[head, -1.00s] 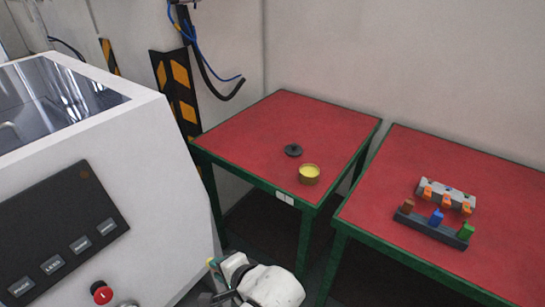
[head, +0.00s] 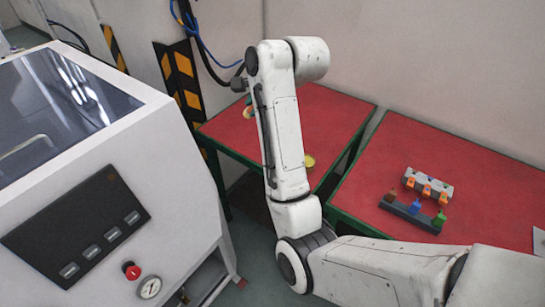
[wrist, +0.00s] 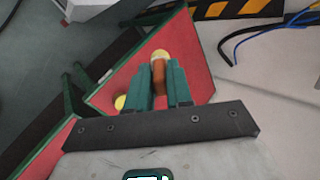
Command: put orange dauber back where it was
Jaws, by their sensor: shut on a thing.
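My gripper (wrist: 168,84) is shut on an orange-brown dauber (wrist: 159,74) with a pale rounded tip, held between its teal fingers in the wrist view. In the head view my gripper (head: 249,109) is small and partly hidden behind my arm, over the left red table (head: 228,130). On the right red table a dark rack (head: 402,212) holds brown, blue and green pieces. Behind it stands a light grey block (head: 443,190) with several orange pieces (head: 427,190).
An open yellow tin (head: 309,161) sits on the left table, partly behind my arm, and shows in the wrist view (wrist: 120,102). A white machine (head: 165,165) fills the left. Hoses (head: 205,55) hang by the wall. A gap separates the tables.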

